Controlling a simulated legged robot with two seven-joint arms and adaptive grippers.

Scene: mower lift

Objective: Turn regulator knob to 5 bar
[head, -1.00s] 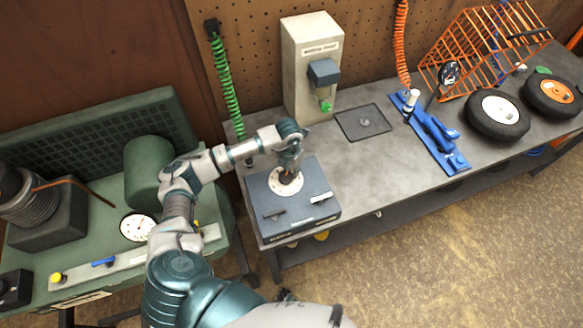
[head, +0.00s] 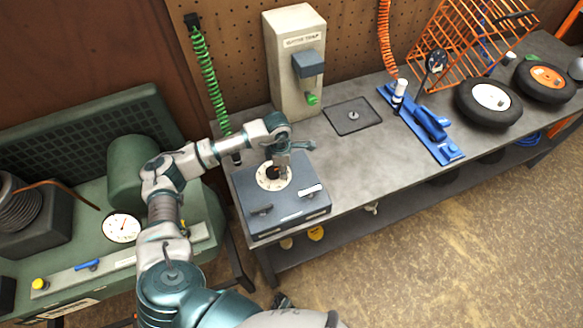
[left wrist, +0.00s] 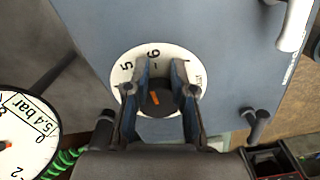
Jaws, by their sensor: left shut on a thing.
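The regulator knob (left wrist: 166,106) is dark and round, with an orange mark. Around it is a white dial (left wrist: 121,76) with 5 and 6 at its upper left; fingers hide other numbers. In the head view the dial (head: 263,184) sits on top of a blue-grey box (head: 290,200). My left gripper (left wrist: 160,92) has a finger on each side of the knob and is shut on it; it also shows in the head view (head: 279,166). A round gauge (left wrist: 30,135) in the wrist view reads 5.4 bar. My right gripper is not in view.
A beige dispenser (head: 296,70) stands behind the box. A dark square mat (head: 352,117), a blue tool (head: 430,125) and wheels (head: 488,102) lie to the right on the bench. A green machine (head: 90,190) with a dial gauge (head: 122,228) is on the left.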

